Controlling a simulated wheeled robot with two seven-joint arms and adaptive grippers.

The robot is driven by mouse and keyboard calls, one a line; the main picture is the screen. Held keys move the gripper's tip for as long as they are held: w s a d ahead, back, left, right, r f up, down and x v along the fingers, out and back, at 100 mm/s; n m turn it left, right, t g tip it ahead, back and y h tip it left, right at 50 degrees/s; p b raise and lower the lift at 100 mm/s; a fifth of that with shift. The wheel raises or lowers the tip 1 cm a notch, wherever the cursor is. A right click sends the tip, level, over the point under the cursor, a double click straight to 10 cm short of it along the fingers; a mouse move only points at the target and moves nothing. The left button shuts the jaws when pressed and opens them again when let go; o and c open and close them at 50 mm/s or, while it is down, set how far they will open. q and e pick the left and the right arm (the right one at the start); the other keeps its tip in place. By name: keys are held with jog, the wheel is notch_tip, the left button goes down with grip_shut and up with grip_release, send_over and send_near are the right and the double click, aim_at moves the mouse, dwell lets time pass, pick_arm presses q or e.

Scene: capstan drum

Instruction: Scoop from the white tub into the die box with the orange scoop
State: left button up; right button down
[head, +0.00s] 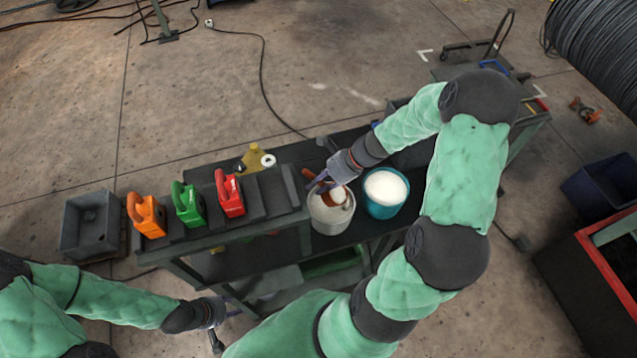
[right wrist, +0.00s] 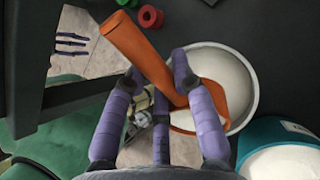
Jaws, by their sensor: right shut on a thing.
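The white tub (head: 331,222) stands on the dark bench, with pale contents; its open top also shows in the right wrist view (right wrist: 254,85). I cannot surely identify the die box; a grey open box (head: 91,226) stands at the left.
A teal tub (head: 385,207) filled with white material stands right beside the white tub. Orange (head: 146,215), green (head: 188,204) and red (head: 229,194) handled items stand in a row on the bench's left. A yellow container (head: 254,157) is behind them.

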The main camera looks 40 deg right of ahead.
dwell(0.3)
jog(key=shift+r+p, duration=0.25)
jog(key=shift+p, duration=0.95)
jog(key=g+h+p, duration=0.1)
jog(key=p, duration=0.6)
jog(key=shift+r+g+h, duration=0.15)
jog(key=shift+g+h, duration=0.25)
jog(key=shift+g+h+p, duration=0.5)
jog(key=shift+p, duration=0.75)
jog(key=shift+a+g, duration=0.1)
jog(key=shift+g, duration=0.2)
jog(key=shift+h, duration=0.3)
jog(key=shift+r+m+g+h, duration=0.15)
jog(key=shift+m+g+h, duration=0.15)
jog(key=shift+g+h, duration=0.2)
